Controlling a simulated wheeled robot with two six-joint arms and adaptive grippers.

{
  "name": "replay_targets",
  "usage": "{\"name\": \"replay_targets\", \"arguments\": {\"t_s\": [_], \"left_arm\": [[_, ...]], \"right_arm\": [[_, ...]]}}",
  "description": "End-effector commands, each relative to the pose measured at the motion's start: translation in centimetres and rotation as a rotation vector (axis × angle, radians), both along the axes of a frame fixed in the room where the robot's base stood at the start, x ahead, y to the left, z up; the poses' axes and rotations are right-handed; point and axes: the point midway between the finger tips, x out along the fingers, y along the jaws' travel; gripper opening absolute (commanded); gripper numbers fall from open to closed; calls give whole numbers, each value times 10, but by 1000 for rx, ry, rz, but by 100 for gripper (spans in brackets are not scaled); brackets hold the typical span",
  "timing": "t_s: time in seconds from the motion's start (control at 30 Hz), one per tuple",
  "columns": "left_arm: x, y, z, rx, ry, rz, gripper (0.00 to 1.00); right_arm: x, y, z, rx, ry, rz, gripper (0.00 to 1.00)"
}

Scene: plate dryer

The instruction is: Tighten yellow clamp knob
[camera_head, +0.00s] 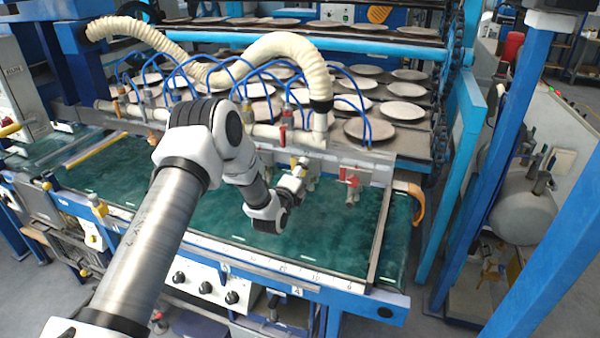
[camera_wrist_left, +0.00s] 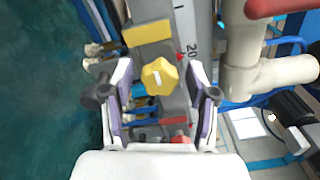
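The yellow clamp knob (camera_wrist_left: 160,76) is a lobed knob with a pale mark on its face, seen in the left wrist view. My left gripper (camera_wrist_left: 160,84) is open, with one finger on each side of the knob and a small gap showing at both sides. Part of the knob's base and the clamp under it is hidden by the gripper. In the head view, my left gripper (camera_head: 300,170) is at the rail behind the green bed, and I cannot clearly make out the knob there. My right gripper is in neither view.
A yellow block (camera_wrist_left: 147,32) and a scale strip lie beyond the knob. A red part (camera_wrist_left: 180,138) sits near the gripper's palm. Cream pipes (camera_wrist_left: 270,75) stand close on the right. The green bed (camera_head: 335,235) is clear. A red-handled clamp (camera_head: 350,177) stands to the right.

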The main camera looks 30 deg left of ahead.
Motion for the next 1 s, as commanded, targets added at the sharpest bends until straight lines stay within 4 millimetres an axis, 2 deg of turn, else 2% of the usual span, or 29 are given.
{"name": "replay_targets", "arguments": {"t_s": [0.27,0.37,0.47,0.7,0.8,1.0], "left_arm": [[-1,0,0,-1,1,0,61],[-9,-2,-1,-2,3,1,61],[-27,-6,0,-4,2,2,61],[-87,-21,-1,-5,4,1,61],[-105,-25,-1,-3,3,0,61],[-117,-28,-1,0,1,0,61]], "right_arm": [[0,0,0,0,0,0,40],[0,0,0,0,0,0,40],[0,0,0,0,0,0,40],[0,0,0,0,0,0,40],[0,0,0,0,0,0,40],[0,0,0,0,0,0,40]]}}
